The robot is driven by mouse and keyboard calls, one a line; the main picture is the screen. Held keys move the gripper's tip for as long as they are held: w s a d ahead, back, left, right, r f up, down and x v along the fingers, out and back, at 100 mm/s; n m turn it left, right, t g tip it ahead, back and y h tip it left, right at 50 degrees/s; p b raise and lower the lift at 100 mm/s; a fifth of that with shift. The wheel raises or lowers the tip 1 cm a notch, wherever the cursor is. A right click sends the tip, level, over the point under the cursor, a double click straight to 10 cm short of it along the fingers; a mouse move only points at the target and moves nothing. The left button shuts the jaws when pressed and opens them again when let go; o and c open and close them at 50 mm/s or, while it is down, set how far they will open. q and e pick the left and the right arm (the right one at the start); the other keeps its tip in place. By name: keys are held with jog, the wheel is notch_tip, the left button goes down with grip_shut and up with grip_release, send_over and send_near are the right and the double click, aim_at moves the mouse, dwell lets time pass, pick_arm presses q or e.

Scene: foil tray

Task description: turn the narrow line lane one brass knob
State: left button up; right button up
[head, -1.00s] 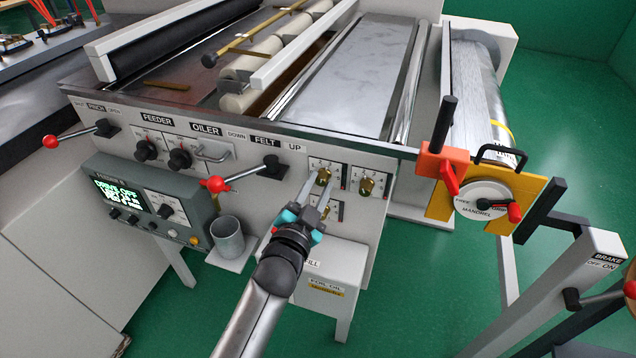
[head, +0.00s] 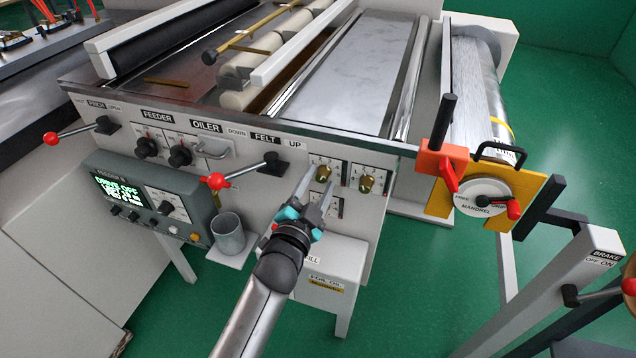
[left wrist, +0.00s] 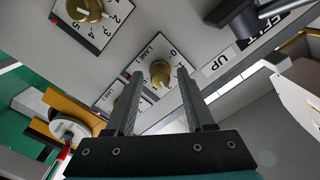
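The lane one brass knob (head: 323,173) sits on a small white dial plate on the machine's front panel. In the left wrist view this knob (left wrist: 160,73) shows on its plate marked LANE 1, with a pale mark on its lower side. My left gripper (head: 316,182) is in front of the panel at this knob. In the left wrist view its fingers (left wrist: 160,82) are spread, one on each side of the knob, with gaps between them and the brass. I cannot tell how far the tips are from the plate. My right gripper is not in view.
A second brass knob (head: 366,183) sits to the right, and another dial plate (head: 333,206) below is partly hidden by the gripper. A red-ended lever (head: 216,181), a metal cup (head: 228,233) and a grey control box (head: 150,205) are to the left.

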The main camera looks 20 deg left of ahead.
pick_arm(q)
jog(key=shift+o, duration=0.5)
jog(key=s, duration=1.5)
jog(key=shift+s+a+p, duration=0.15)
jog(key=shift+a+p, duration=0.1)
jog(key=shift+p, duration=0.1)
